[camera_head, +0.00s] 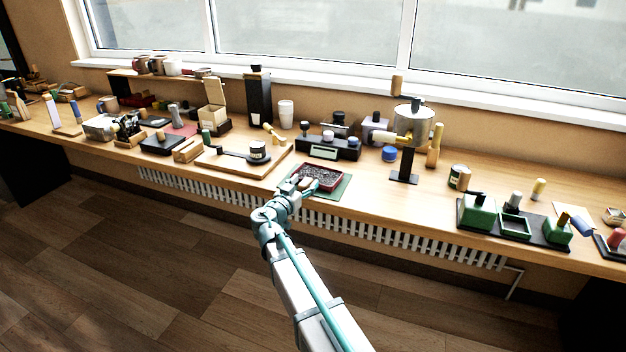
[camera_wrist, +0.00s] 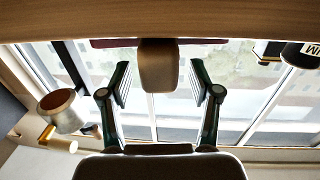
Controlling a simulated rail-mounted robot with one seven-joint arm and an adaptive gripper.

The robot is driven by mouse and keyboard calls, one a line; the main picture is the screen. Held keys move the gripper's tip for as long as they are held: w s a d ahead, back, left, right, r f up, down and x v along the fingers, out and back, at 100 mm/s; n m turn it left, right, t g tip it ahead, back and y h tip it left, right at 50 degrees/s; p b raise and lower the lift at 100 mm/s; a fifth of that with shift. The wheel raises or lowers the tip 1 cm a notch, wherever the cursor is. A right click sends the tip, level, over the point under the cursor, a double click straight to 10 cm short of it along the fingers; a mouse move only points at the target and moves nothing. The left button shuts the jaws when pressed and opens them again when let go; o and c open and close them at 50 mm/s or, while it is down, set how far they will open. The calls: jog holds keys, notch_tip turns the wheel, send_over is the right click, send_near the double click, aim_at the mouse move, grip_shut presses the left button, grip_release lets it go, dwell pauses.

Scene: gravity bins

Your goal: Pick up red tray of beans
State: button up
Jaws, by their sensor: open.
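The red tray (camera_head: 336,186) is full of dark beans and lies on a green mat (camera_head: 345,193) near the front edge of the counter. In the wrist view its dark red edge (camera_wrist: 112,43) shows as a thin strip, with a light brown handle (camera_wrist: 158,66) sticking out toward me. My gripper (camera_head: 302,184) is at the tray's front left side. In the wrist view my gripper (camera_wrist: 160,70) is open, with one finger on each side of the handle and a visible gap on both sides. The arm hides part of the tray's near side in the head view.
A black scale (camera_head: 328,147) stands behind the tray. A wooden board (camera_head: 245,167) with a black portafilter-like tool lies to the left. A black stand (camera_head: 404,170) with a metal drum is to the right. Clear counter lies right of the mat.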

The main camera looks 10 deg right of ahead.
jog(key=shift+w+d, duration=0.35)
jog(key=shift+w, duration=0.1)
jog(key=shift+c, duration=0.3)
grip_shut()
